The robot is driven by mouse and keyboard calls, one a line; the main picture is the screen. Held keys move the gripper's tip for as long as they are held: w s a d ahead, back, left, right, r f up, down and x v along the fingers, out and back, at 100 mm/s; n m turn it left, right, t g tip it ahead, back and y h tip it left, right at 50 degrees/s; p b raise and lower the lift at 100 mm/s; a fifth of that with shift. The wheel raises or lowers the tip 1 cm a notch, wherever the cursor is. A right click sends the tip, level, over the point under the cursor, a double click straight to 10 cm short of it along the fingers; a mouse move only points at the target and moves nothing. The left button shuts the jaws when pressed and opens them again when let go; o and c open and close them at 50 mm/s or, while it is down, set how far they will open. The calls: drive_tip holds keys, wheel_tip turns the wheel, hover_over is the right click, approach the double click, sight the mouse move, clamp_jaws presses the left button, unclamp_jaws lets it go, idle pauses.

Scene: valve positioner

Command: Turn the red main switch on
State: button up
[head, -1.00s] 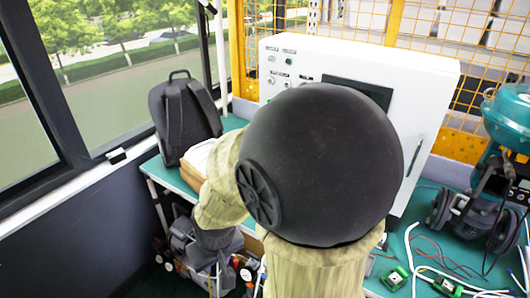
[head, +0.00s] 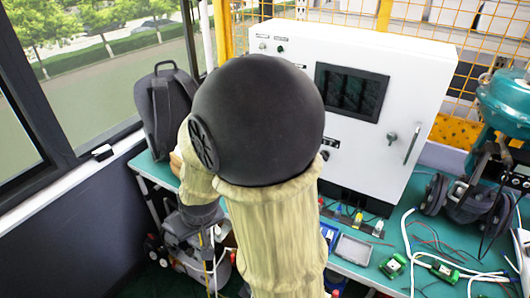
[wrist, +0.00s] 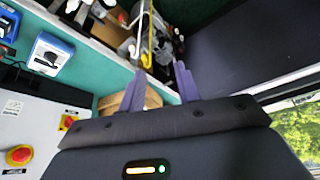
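A red knob on a yellow plate (wrist: 68,122) and a larger round red knob on yellow (wrist: 20,155) sit on the white cabinet's face at the left of the wrist view. I cannot tell for certain which is the main switch, or its position. The white cabinet (head: 425,85) also stands on the bench in the head view, its left lower part hidden by my arm. My gripper (wrist: 161,70) is open and empty in the wrist view, its two dark purple fingers apart, to the right of both knobs. In the head view my arm hides the gripper.
A brown wooden box (wrist: 110,101) and a blue device (wrist: 50,52) are near the fingers in the wrist view. A black backpack (head: 165,105) stands by the window. Green circuit boards (head: 393,266), wires and a teal machine (head: 505,100) occupy the bench's right.

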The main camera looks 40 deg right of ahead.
drive_tip(key=w+d+f+m+t+h, duration=0.1)
drive_tip(key=w+d+f+t+h, duration=0.15)
drive_tip(key=w+d, duration=0.4)
drive_tip(key=w+d+f+m+t+h, duration=0.1)
drive_tip(key=w+d+f+t+h, duration=0.15)
drive_tip(key=w, duration=0.75)
drive_tip(key=d+f+m+g+h, duration=0.2)
drive_tip(key=d+f+h, duration=0.1)
drive_tip(key=d+h, duration=0.8)
drive_tip(key=d, duration=0.3)
drive_tip(key=shift+f+g+h+b, duration=0.15)
drive_tip(key=shift+g+h+b, duration=0.15)
drive_tip(key=shift+h+b, duration=0.1)
drive_tip(key=shift+d, duration=0.2)
drive_tip(key=p+x, duration=0.4)
drive_tip(key=x, duration=1.3)
drive_tip(key=shift+w, duration=0.15)
clamp_jaws()
